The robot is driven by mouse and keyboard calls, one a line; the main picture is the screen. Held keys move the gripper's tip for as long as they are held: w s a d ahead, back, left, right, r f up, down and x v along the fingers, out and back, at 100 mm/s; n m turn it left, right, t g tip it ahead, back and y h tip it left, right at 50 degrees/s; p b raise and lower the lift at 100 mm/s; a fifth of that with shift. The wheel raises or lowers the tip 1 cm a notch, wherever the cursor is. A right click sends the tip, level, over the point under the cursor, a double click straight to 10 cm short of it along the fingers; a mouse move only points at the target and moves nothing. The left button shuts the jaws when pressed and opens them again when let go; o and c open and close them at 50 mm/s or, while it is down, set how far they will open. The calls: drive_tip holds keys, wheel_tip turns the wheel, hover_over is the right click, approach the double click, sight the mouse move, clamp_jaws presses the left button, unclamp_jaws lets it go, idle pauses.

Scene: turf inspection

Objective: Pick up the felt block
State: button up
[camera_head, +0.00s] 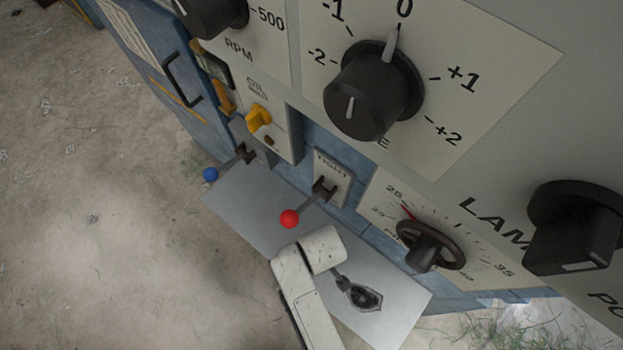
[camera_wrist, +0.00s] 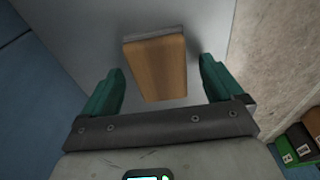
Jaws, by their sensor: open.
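The felt block (camera_wrist: 156,68) shows in the wrist view as a light-brown wooden block with a grey layer along its far edge. It rests on a pale grey surface (camera_wrist: 95,35). My gripper (camera_wrist: 161,66) is open, with one green finger on each side of the block. Gaps show between both fingers and the block, so it is not gripped. How high the fingers are above the surface is hard to tell. In the head view my white arm reaches over a grey metal shelf, and I cannot make out the block there.
The grey shelf (camera_head: 245,205) juts from a blue machine panel. A red-knobbed lever (camera_head: 289,218) stands close to my arm, with a blue-knobbed lever (camera_head: 210,174) farther left. Green and dark boxes (camera_wrist: 300,145) show at lower right.

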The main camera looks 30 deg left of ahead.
drive_tip(key=shift+c, duration=0.3)
drive_tip(key=c, duration=1.1)
drive_tip(key=shift+r, duration=0.4)
wheel_tip(320, 180, up, 2)
drive_tip(key=shift+r+p, duration=0.1)
drive_tip(key=shift+p, duration=0.25)
drive_tip(key=s+r, duration=0.3)
drive_tip(key=s, duration=0.1)
drive_tip(key=s+a+r, duration=0.1)
drive_tip(key=s+r, duration=0.2)
drive_tip(key=s, duration=0.2)
drive_tip(key=s+a+r+p, duration=0.1)
drive_tip(key=s+r, duration=0.3)
drive_tip(key=s, duration=0.1)
